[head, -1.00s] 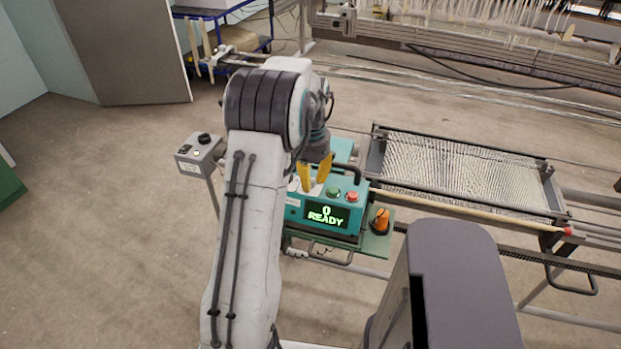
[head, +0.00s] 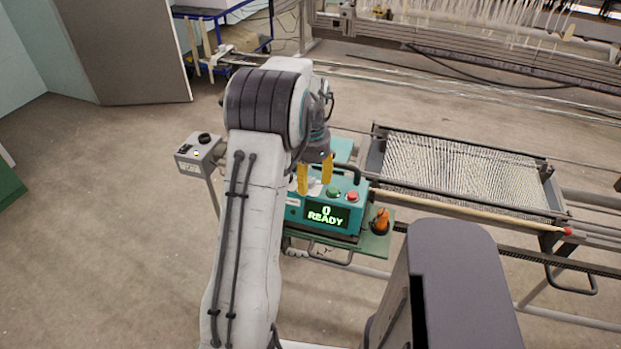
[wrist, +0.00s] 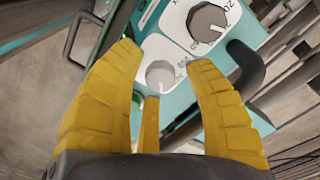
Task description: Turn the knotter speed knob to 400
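The teal knotter box (head: 345,196) shows a display (head: 326,215) reading "0 READY", with a green button (head: 333,191) and a red button (head: 352,196) above it. In the wrist view a larger grey knob (wrist: 208,22) with a white pointer mark sits on a white dial plate, "20" readable at its edge. A smaller grey knob (wrist: 160,76) sits on another white plate. Dial labels are mostly unreadable. My gripper (head: 314,174) is over the box's left part. Its yellow fingers (wrist: 165,54) are open, either side of the smaller knob in the picture; no contact is visible.
A dark handle (head: 349,171) arches at the box's back right. An orange object (head: 381,220) stands right of the box. The heddle frame (head: 460,172) lies further right. A grey control post (head: 200,156) stands left of my arm. Floor is clear at left.

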